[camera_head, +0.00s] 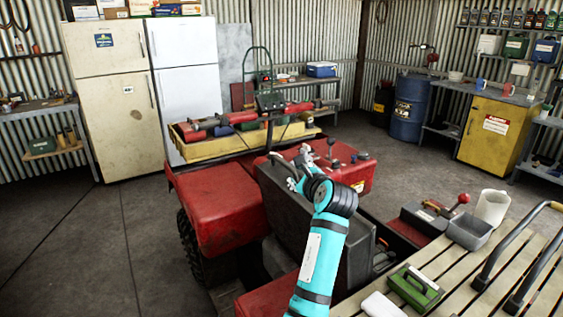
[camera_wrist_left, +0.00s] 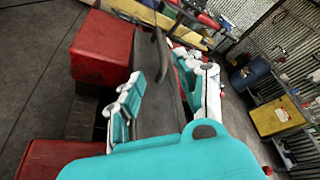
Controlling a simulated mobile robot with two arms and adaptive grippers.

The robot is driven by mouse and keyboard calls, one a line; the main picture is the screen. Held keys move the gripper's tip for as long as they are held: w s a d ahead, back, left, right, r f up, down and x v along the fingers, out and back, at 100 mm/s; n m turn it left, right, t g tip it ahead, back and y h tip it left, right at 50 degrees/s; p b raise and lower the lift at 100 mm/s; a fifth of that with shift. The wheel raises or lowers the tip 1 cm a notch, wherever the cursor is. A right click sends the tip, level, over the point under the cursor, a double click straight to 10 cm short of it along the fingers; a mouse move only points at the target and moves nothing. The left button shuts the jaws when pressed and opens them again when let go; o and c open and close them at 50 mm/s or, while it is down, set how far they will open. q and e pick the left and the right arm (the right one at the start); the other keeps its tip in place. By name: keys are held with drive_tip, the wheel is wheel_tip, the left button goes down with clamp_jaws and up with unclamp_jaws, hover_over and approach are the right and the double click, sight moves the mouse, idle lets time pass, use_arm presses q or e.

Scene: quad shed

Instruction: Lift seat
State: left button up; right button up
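The seat (camera_head: 305,222) is a dark grey slab on the red quad. It stands steeply tilted, its broad face toward the left front. My left gripper (camera_head: 300,172) is at its upper edge, partly hidden by my own wrist. In the left wrist view the fingers of my left gripper (camera_wrist_left: 166,98) lie on either side of the seat (camera_wrist_left: 162,108), which fills the space between them. The finger on the left appears against the seat's face; contact on the other side is less clear. A dark curved strip (camera_wrist_left: 161,55) shows beyond the fingers. My right gripper is not in view.
The quad's red fender (camera_head: 215,205) is left of the seat. Fridges (camera_head: 112,95) stand behind. The floor at left is clear.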

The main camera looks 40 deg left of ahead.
use_arm(q)
drive_tip(key=p, duration=0.1)
approach(285, 164)
drive_tip(key=shift+w+a, duration=0.2)
drive_tip(key=shift+a, duration=0.2)
drive_tip(key=p+x, duration=0.1)
drive_tip(key=x, duration=0.8)
drive_tip(key=shift+w+a+f, duration=0.1)
drive_tip(key=shift+f, duration=0.1)
drive_tip(key=shift+w+a+f, duration=0.25)
drive_tip(key=shift+w+a, duration=0.05)
drive_tip(key=shift+a, duration=0.35)
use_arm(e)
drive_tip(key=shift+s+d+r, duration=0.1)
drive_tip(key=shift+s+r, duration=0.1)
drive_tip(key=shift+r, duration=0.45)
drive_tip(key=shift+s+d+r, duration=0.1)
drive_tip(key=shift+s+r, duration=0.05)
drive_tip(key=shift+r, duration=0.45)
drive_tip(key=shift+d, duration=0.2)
use_arm(q)
clamp_jaws()
